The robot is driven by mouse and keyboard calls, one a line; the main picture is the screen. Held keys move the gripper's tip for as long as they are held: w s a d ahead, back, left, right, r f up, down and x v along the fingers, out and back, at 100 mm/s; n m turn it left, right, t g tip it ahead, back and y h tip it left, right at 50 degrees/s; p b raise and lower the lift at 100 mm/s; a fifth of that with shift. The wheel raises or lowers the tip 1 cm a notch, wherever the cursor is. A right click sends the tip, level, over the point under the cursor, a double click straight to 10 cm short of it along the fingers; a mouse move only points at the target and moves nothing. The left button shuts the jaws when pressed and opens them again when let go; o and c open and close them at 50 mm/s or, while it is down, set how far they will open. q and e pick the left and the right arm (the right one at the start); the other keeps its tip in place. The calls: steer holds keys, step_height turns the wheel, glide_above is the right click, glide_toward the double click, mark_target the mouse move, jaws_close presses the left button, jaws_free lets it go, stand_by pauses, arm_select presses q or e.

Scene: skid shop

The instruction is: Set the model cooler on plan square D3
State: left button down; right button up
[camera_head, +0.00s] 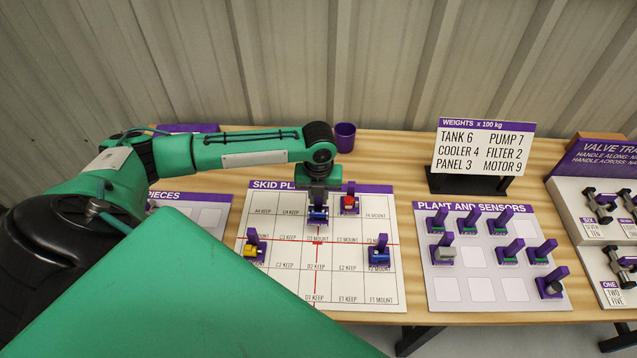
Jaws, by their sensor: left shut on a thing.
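My left gripper (318,194) reaches down over the skid plan (333,289) and is shut on a small model with a blue body (317,214). The model is partly hidden by the gripper, and I cannot tell whether it touches the plan. It shows just above the "D3 MOUNT" label (312,241), near the red vertical line. No label marks which model is the cooler. My right gripper is not in view.
Close to the right of the held model stands a red model (349,204). A yellow model (251,250) and another blue one (379,256) stand on the plan. The plant and sensors board (481,290) holds several models. A purple cup (344,138) and weights sign (484,150) stand behind.

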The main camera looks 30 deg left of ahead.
mark_target(318, 210)
arm_select(q)
steer(key=shift+f, duration=0.6)
steer(key=shift+f, duration=0.1)
steer(key=shift+f+b, duration=0.55)
steer(key=shift+f, duration=1.1)
steer(key=shift+p, duration=0.45)
steer(key=shift+f+b, duration=0.3)
steer(key=shift+f, duration=0.45)
steer(key=c, duration=1.2)
jaws_free()
